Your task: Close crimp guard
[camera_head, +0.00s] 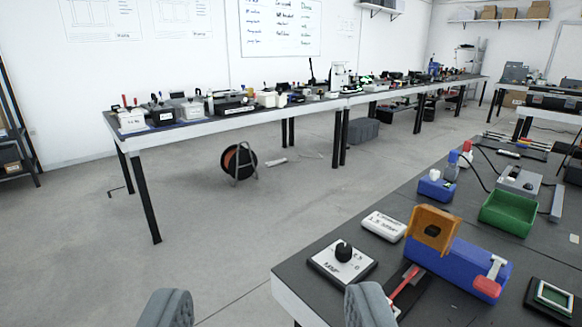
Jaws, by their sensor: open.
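A blue machine body (465,268) stands on the near workbench at the lower right. An orange frame with a dark square in its middle, which looks like the crimp guard (446,223), stands raised at the left end of the blue body. A red-and-white lever (488,285) sits at the body's right end. My gripper (268,306) is open and empty at the bottom edge, left of and nearer than the machine. Its two grey fingers are wide apart, and the right finger overlaps the bench's near-left corner in the picture.
Close to the machine are a dial box (325,268), a white labelled box (384,226), a red-handled tool (403,284), a green bin (508,214) and a small screen unit (553,297). A long bench (225,123) stands behind. Open floor (215,235) lies between the benches.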

